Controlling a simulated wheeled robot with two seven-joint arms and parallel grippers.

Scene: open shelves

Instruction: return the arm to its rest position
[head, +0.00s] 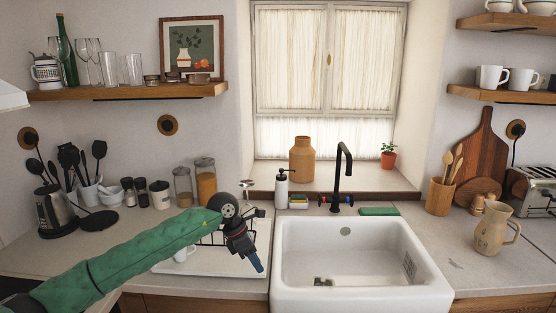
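My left arm, in a green sleeve, comes in from the lower left and reaches over the counter. Its gripper (256,264) points down over the right side of the white drying tray, just left of the sink. The dark wrist and blue finger part are seen at an angle. I cannot tell whether the fingers are apart, and no object shows in them. The arm covers part of the tray and the counter behind it. My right gripper is not in view.
A dish rack (212,238) and white cup (183,254) are by the arm on the tray (232,270). The white sink (436,284) with its black tap (341,175) is to the right. Jars (205,182) and a kettle (55,208) stand behind. A jug (492,230) stands at right.

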